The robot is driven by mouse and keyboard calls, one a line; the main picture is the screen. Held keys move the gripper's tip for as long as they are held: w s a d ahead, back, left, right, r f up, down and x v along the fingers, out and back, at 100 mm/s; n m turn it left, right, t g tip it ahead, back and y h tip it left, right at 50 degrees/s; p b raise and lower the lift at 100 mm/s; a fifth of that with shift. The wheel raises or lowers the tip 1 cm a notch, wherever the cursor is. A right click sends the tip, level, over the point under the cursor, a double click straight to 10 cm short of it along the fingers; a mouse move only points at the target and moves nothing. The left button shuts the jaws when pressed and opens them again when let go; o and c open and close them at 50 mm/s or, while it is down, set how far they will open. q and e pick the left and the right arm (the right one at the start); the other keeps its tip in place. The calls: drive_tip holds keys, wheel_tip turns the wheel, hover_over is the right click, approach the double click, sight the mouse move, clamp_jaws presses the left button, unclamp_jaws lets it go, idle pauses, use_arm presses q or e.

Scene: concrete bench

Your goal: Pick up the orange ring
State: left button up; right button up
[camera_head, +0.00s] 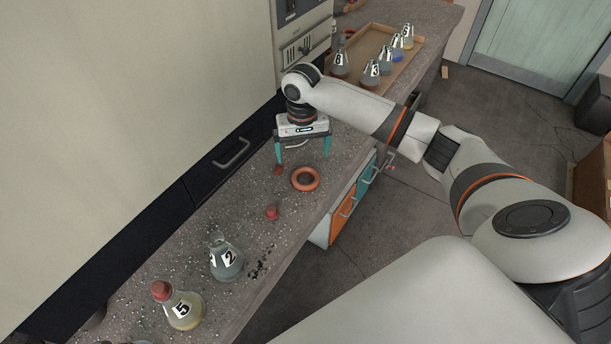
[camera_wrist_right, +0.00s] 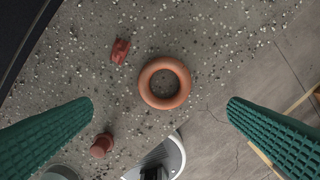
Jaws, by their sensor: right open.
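The orange ring (camera_head: 305,179) lies flat on the speckled bench, near its front edge. In the right wrist view the ring (camera_wrist_right: 144,83) is ahead of the fingertips, between their lines, with nothing touching it. My right gripper (camera_head: 302,160) is open and empty, with teal fingers pointing down above the bench, just behind the ring in the head view. Its two fingers stand wide apart at the sides of the right wrist view (camera_wrist_right: 160,108). My left gripper is not in view.
Flask 2 (camera_head: 226,262) and stoppered flask 5 (camera_head: 181,308) stand at the near end. A wooden tray (camera_head: 357,83) of several flasks is at the far end.

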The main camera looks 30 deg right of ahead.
sight(306, 180)
wheel_tip(306, 180, down, 4)
drive_tip(key=shift+r, duration=0.1)
drive_tip(key=shift+d+f, duration=0.2)
drive_tip(key=shift+f, duration=1.2)
drive_tip(key=shift+d+f, duration=0.2)
drive_tip(key=shift+f, duration=1.15)
drive_tip(key=shift+c, duration=0.2)
